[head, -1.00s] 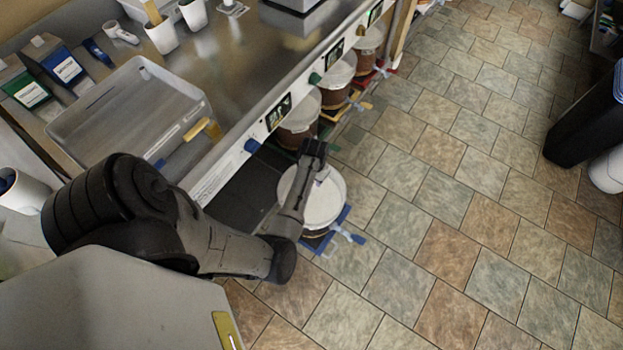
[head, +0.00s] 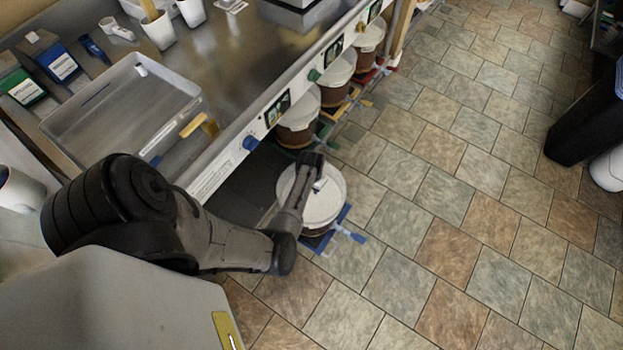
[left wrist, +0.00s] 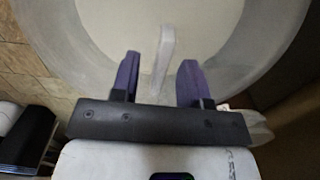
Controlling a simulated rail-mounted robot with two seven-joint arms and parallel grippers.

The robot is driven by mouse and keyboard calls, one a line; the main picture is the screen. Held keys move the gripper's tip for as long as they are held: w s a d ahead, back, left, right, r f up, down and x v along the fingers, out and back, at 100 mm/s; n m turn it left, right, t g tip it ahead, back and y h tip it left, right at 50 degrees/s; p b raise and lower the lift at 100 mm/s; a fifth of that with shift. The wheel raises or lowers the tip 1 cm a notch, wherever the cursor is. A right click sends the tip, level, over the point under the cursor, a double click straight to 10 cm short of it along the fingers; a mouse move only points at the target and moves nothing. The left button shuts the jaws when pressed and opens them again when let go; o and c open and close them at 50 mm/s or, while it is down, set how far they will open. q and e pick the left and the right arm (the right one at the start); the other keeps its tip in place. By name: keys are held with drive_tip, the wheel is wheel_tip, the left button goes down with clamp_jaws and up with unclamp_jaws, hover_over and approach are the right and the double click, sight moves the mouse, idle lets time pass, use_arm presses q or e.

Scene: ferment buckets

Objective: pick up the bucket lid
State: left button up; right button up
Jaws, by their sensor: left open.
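The white round bucket lid (head: 328,206) sits on a brown bucket (head: 318,238) on the floor, below the counter's front edge. In the left wrist view the lid (left wrist: 230,28) fills the upper part, with a pale upright handle (left wrist: 163,62) standing on it. My left gripper (left wrist: 158,78) is open, with one purple finger on each side of the handle's near end. I cannot tell whether the fingers touch it. In the head view the left gripper (head: 311,165) is over the lid and hides part of it. My right gripper is not in view.
Several more lidded buckets (head: 298,122) stand in a row under the counter (head: 240,75). A grey tray (head: 125,105) is on the counter. Open tiled floor (head: 450,220) lies to the right.

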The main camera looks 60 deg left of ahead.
use_arm(q)
clamp_jaws()
idle(0.3)
drive_tip(key=shift+r, duration=0.15)
